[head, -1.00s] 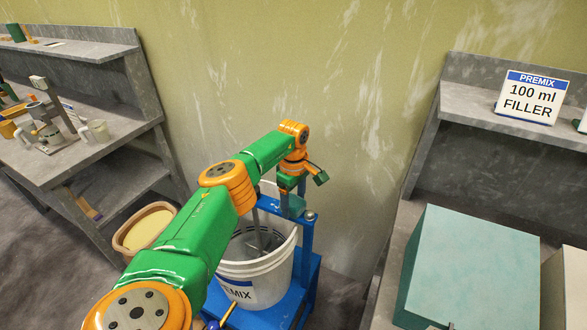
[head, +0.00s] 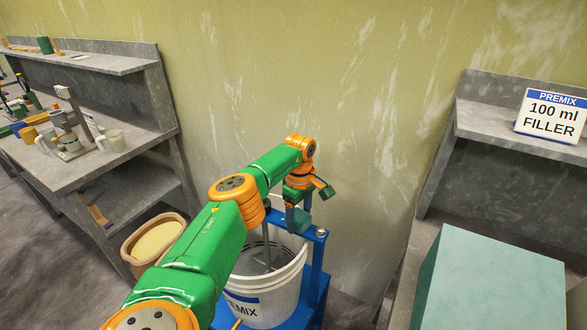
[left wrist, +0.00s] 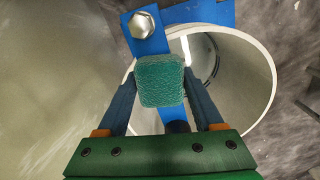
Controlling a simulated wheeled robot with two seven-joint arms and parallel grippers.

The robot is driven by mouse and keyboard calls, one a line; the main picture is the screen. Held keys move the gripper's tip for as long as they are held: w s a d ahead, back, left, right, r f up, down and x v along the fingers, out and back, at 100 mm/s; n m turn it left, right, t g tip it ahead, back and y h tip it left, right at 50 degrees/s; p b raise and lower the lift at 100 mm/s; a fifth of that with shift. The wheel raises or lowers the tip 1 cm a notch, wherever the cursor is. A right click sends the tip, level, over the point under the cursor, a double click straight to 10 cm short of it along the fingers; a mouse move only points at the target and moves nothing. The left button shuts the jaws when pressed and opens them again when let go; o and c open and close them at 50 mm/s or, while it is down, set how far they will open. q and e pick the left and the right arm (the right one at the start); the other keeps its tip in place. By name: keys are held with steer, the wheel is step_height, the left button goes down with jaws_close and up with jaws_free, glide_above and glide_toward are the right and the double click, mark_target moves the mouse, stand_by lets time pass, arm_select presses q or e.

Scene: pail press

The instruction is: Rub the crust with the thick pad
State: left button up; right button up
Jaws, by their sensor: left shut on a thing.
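My left gripper (head: 297,205) is above the blue press frame at the pail's far side, pointing down. In the left wrist view, its two blue fingers (left wrist: 160,85) are shut on the thick teal pad (left wrist: 161,80), which sits over the blue bar (left wrist: 148,38). In the head view, a teal block at the fingertips looks like the pad (head: 298,220). Whether the pad touches the bar is unclear. The white pail (head: 262,300), marked PREMIX, stands under the gripper with a grey rod inside. I cannot make out the crust. My right gripper is not in view.
A steel bolt head (left wrist: 142,24) stands up from the bar beside the pad. A tan tub (head: 150,245) is left of the pail. A grey bench (head: 80,165) with tools is at left. A teal box (head: 490,280) and a sign (head: 550,115) are at right.

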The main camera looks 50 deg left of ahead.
mark_target(310, 232)
arm_select(q)
steer(key=shift+w+d, duration=0.4)
steer(key=shift+d, duration=0.4)
steer(key=shift+d+p, duration=0.35)
steer(key=shift+d, duration=0.25)
steer(key=shift+c, duration=0.6)
steer(key=shift+d+f, duration=0.1)
steer(key=shift+d, duration=0.1)
jaws_close()
steer(key=shift+s+f, duration=0.1)
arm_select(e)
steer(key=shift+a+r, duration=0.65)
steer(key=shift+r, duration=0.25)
